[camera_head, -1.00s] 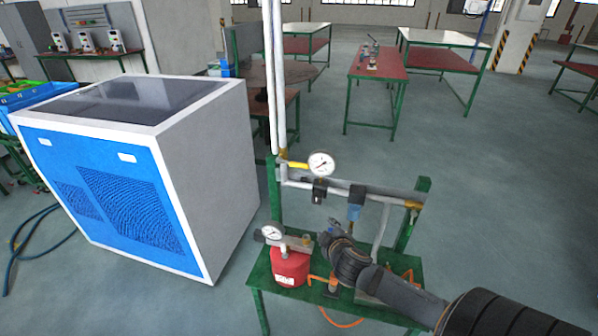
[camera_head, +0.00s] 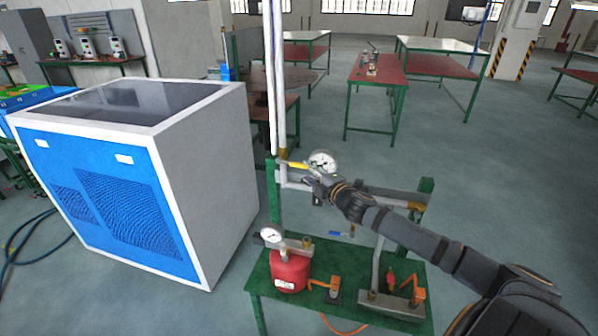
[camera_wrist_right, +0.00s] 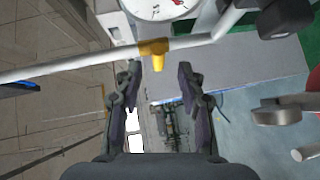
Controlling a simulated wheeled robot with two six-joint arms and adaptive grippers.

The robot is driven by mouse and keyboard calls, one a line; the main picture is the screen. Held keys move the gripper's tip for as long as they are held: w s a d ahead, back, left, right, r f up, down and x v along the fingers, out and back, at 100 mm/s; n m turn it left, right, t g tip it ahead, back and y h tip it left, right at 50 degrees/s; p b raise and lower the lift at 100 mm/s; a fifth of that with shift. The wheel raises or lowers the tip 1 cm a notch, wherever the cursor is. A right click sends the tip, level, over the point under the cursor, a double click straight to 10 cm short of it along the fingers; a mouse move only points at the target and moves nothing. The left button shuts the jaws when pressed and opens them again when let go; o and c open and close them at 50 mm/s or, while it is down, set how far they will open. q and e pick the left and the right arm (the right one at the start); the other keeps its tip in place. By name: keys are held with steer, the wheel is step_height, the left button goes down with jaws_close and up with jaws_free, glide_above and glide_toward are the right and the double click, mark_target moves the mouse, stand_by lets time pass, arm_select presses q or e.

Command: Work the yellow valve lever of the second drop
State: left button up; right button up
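The yellow valve lever (camera_head: 298,166) is on the pipework at the left end of the stand, just left of the round pressure gauge (camera_head: 323,162). In the right wrist view the yellow lever (camera_wrist_right: 157,52) points toward me, just beyond and between the fingertips. My right gripper (camera_head: 311,182) is just below and right of the lever; its fingers (camera_wrist_right: 159,68) are apart with nothing seen between them. I cannot tell if they touch the lever. Which drop this lever belongs to is not clear. My left gripper is not in view.
The green stand (camera_head: 350,262) holds a red tank (camera_head: 289,270) with a gauge and orange-handled fittings (camera_head: 334,288). White vertical pipes (camera_head: 277,80) rise beside the lever. A blue and white cabinet (camera_head: 205,170) stands left. Open floor lies right of the stand.

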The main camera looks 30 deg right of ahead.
mark_target(301, 167)
steer(key=shift+w+a, duration=0.1)
steer(key=shift+w, duration=0.8)
steer(key=shift+w+f, duration=0.2)
steer(key=shift+w, duration=1.1)
steer(key=shift+w+f, duration=0.15)
steer(key=shift+w, duration=1.1)
jaws_close()
